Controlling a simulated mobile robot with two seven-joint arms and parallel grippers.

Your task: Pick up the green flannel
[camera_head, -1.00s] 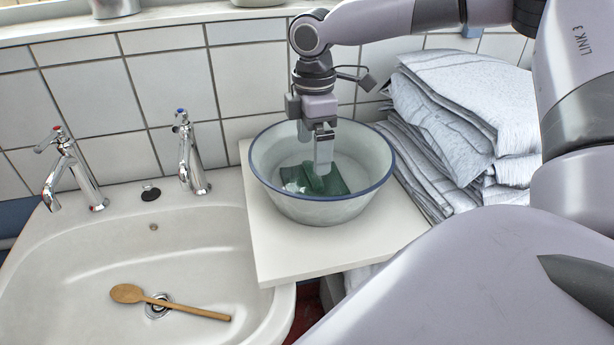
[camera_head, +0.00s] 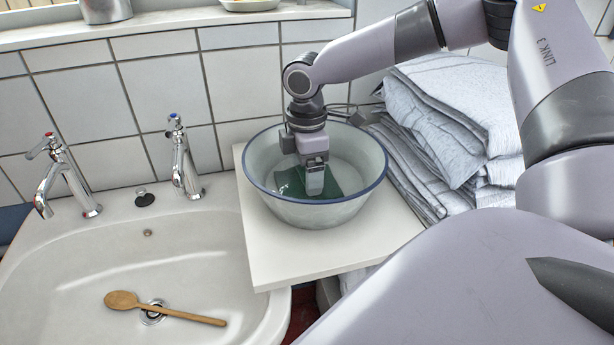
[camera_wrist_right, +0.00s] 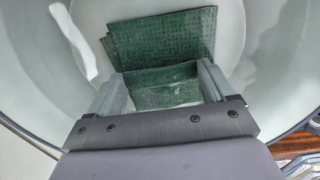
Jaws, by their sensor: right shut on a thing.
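The green flannel (camera_head: 342,179) lies folded at the bottom of the white enamel bowl (camera_head: 300,205) with a blue rim. My right gripper (camera_head: 314,188) reaches down into the bowl and is shut on the flannel. In the right wrist view the flannel (camera_wrist_right: 165,38) extends past the fingertips, and part of it shows between the two fingers of the right gripper (camera_wrist_right: 163,85). The gripper hides part of the flannel in the head view. My left gripper is not in view.
The bowl stands on a white board (camera_head: 275,255) beside the sink (camera_head: 60,290). A wooden spoon (camera_head: 165,308) lies in the sink. Two taps (camera_head: 185,165) stand behind it. A stack of folded grey cloths (camera_head: 445,120) is close right of the bowl.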

